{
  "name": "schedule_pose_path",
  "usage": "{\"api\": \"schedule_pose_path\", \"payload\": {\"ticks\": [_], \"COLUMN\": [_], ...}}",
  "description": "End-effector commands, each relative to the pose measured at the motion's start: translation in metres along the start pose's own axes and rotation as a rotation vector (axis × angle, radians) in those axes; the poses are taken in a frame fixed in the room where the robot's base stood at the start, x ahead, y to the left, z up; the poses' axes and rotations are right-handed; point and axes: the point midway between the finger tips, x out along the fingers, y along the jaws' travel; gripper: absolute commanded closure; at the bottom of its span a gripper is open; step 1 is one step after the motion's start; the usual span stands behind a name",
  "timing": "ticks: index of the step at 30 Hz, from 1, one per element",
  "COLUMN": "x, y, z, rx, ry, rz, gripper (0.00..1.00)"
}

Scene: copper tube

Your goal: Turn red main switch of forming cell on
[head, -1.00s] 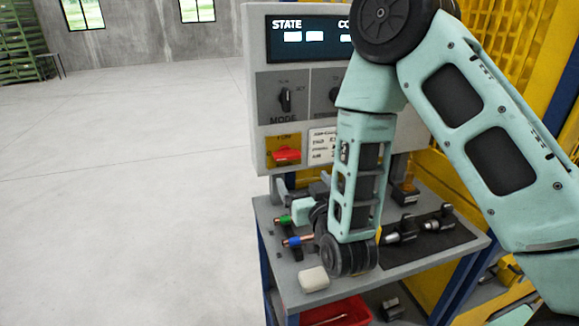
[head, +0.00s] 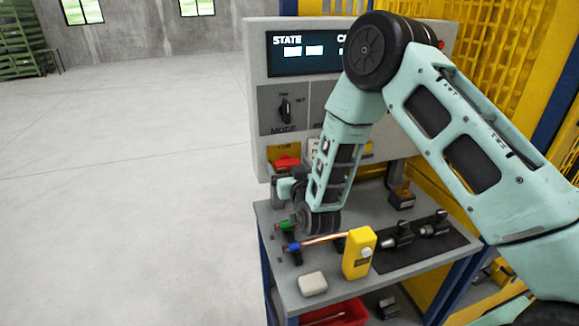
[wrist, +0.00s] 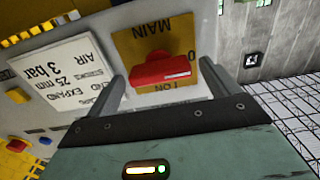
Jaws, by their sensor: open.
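The red main switch (wrist: 160,72) sits on a yellow plate (wrist: 140,42) marked MAIN in the wrist view, where the panel appears upside down. Its red handle lies roughly level across the plate. My gripper (wrist: 160,85) is open, with one finger on each side of the red handle. I cannot tell whether the fingers touch it.
A display (head: 300,52) reading STATE and a black MODE knob (head: 285,110) sit above the switch. The bench (head: 330,280) below holds a copper tube (head: 320,240), a yellow box (head: 358,254), a white block (head: 312,283) and dark fittings (head: 400,232). Open floor lies left.

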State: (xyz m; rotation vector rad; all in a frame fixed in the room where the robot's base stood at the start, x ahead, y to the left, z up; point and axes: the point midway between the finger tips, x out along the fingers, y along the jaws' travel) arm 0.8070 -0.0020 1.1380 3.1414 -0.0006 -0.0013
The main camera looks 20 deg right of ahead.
Motion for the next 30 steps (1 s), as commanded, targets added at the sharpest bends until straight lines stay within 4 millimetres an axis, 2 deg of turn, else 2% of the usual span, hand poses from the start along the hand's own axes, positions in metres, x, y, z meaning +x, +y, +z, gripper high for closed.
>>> {"api": "schedule_pose_path", "payload": {"ticks": [1,6,19,30], "x": [-0.0001,-0.0002,-0.0001,-0.0002], "y": [0.0,-0.0001,0.0006,0.0021], "z": [0.0,-0.0002,0.0026,0.0064], "rx": [0.0,0.0,0.069,0.357], "ry": [0.0,0.0,0.003,0.006], "rz": [0.0,0.0,0.001,0.0], "gripper": [0.13,0.57,0.57,0.57]}}
